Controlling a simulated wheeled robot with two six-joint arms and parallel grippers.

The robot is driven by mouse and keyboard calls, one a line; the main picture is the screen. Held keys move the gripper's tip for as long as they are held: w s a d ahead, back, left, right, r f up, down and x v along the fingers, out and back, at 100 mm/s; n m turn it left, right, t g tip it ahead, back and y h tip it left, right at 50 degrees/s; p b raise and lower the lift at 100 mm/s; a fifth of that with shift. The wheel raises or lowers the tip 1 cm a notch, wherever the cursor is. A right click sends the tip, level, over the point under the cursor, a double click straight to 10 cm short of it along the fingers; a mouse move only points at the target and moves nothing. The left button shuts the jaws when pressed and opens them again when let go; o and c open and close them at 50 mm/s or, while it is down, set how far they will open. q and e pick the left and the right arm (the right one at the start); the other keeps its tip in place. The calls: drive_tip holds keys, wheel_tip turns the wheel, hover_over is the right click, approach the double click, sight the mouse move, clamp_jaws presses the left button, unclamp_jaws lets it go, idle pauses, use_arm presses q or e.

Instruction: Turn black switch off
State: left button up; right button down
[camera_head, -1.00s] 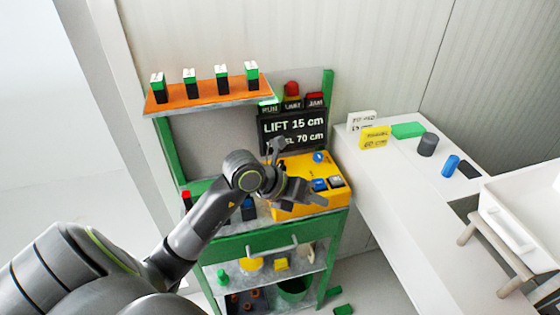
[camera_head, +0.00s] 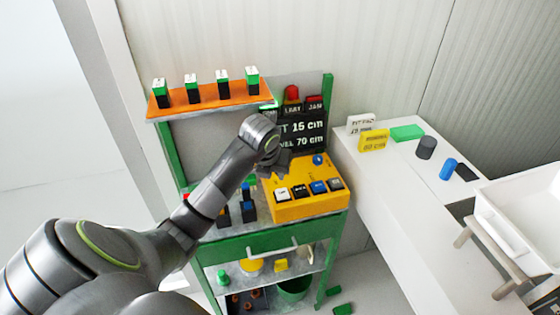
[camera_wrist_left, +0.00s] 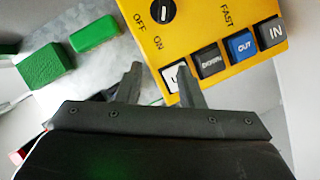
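The yellow control box (camera_head: 300,207) stands on the green bench. In the left wrist view, the black switch (camera_wrist_left: 162,11) is a round knob with a white line, at the top edge beside the OFF and ON labels. Its line runs roughly up and down in the picture; I cannot tell which label it marks. My left gripper (camera_wrist_left: 160,72) is open and empty, its fingertips below the knob and apart from it. In the head view, the left gripper (camera_head: 280,158) is over the back left of the box and hides the switch. My right gripper is not in view.
A row of buttons (camera_head: 318,188) lies along the box front, close to one left finger. A blue knob (camera_head: 318,159) is at the back. A dark sign (camera_head: 313,131) stands behind. Green blocks (camera_wrist_left: 95,34) lie beside the box. An orange shelf (camera_head: 205,101) hangs above left.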

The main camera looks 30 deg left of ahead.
use_arm(q)
drive_tip(key=w, duration=0.2)
drive_tip(key=w+a+p, duration=0.1)
drive_tip(key=w+a, duration=0.1)
drive_tip(key=w, duration=0.1)
drive_tip(key=shift+w+r+p, duration=0.15)
drive_tip(key=shift+w+p, duration=0.2)
drive_tip(key=p+x, duration=0.1)
drive_tip(key=x, duration=0.3)
drive_tip(key=shift+w+a, duration=0.1)
drive_tip(key=shift+w, duration=0.1)
drive_tip(key=shift+w+f, duration=0.2)
drive_tip(key=shift+f, duration=0.45)
drive_tip(key=shift+c, duration=0.3)
clamp_jaws()
